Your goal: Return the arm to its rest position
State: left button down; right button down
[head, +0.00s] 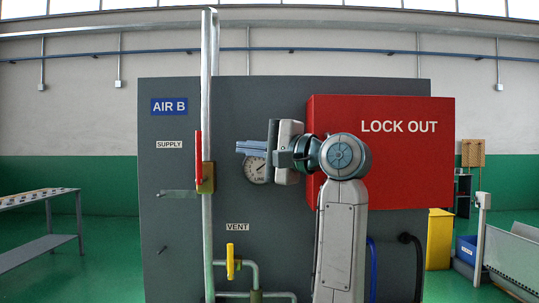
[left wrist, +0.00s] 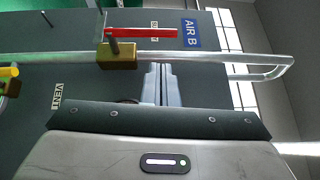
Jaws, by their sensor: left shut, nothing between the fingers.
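My left gripper (head: 240,148) is shut and empty in front of the grey panel (head: 290,88), its fingers pointing left. It is right of the vertical pipe and partly covers the top of the LINE gauge (head: 257,172). My arm rises from the bottom, in front of the red LOCK OUT box (head: 410,165). In the left wrist view the closed fingers (left wrist: 160,68) point toward the pipe (left wrist: 200,57), with nothing between them. The red handle (head: 198,145) stands upright along the pipe at the brass valve (head: 206,178). My right gripper is out of view.
The yellow vent handle (head: 230,262) is upright on the lower pipework. A SUPPLY label (head: 169,144) and a bracket (head: 177,193) are left of the pipe. A bench (head: 45,243) stands far left, a yellow cabinet (head: 439,238) at right. Green floor (head: 105,262) is open at left.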

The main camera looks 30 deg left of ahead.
pick_arm(q)
jog(key=shift+s+d, duration=0.1)
jog(key=shift+d, duration=0.35)
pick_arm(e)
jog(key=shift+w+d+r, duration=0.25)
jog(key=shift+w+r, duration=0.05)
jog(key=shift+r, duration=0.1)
pick_arm(q)
jog(key=shift+a, duration=0.1)
